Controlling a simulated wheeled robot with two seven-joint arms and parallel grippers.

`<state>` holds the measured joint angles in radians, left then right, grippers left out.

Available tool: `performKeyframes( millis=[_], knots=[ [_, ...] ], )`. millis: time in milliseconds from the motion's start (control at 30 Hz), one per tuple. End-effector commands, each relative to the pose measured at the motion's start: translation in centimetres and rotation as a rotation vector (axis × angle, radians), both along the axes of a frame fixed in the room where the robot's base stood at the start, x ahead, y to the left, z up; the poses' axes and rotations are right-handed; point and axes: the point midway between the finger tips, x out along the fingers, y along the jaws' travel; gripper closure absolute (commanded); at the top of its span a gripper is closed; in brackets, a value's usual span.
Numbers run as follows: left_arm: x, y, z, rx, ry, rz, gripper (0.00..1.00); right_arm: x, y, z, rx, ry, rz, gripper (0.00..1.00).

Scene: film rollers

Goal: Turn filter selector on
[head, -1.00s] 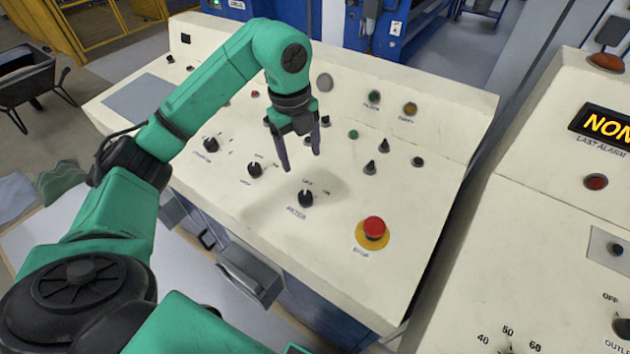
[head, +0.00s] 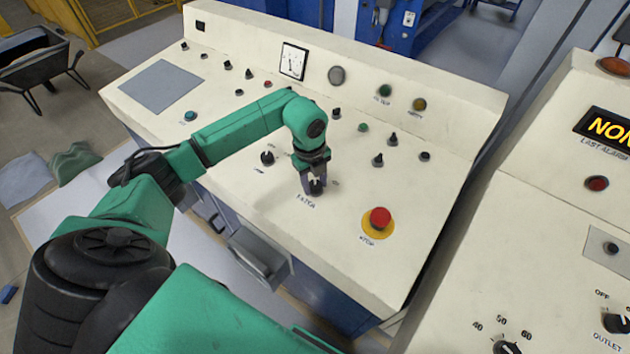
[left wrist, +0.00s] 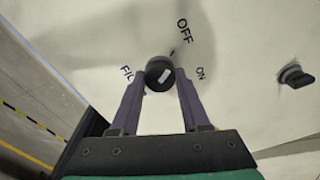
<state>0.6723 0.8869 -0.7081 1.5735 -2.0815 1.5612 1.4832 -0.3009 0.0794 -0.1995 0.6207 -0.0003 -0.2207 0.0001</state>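The filter selector (head: 316,187) is a small black round knob on the sloped cream panel, above the FILTER label. In the left wrist view the knob (left wrist: 160,74) has a short white mark on its face, with OFF printed above it and ON to its right. My left gripper (head: 313,185) points down at the knob, with its dark fingers on either side of it. In the wrist view the fingers (left wrist: 157,82) are apart, and a gap shows beside the knob. My right gripper is not in view.
A red stop button (head: 380,218) on a yellow base sits right of the selector. Another black selector (head: 267,157) is to its upper left and several small knobs lie behind. A second cream console (head: 530,240) stands at the right.

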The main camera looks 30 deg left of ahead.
Motion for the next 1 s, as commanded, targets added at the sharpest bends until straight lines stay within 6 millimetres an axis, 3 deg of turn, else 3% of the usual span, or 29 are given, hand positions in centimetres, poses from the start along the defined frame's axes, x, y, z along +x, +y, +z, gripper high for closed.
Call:
performKeyframes(
  millis=[33, 67, 100, 567, 1000],
  knots=[
    [0.1, 0.0, 0.0, -0.001, -0.003, 0.000, 0.85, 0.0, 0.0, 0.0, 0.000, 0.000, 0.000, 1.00],
    [0.1, 0.0, 0.0, -0.001, -0.003, 0.000, 0.96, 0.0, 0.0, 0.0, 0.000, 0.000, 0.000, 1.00],
    [0.1, 0.0, 0.0, -0.001, -0.003, 0.000, 1.00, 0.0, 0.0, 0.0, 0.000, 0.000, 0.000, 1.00],
    [0.2, 0.0, 0.0, 0.007, -0.008, -0.092, 1.00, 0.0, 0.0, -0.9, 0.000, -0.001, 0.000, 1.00],
    [0.2, 0.0, -0.1, 0.043, -0.014, -0.451, 1.00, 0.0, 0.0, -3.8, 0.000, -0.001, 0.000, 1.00]
  ],
)
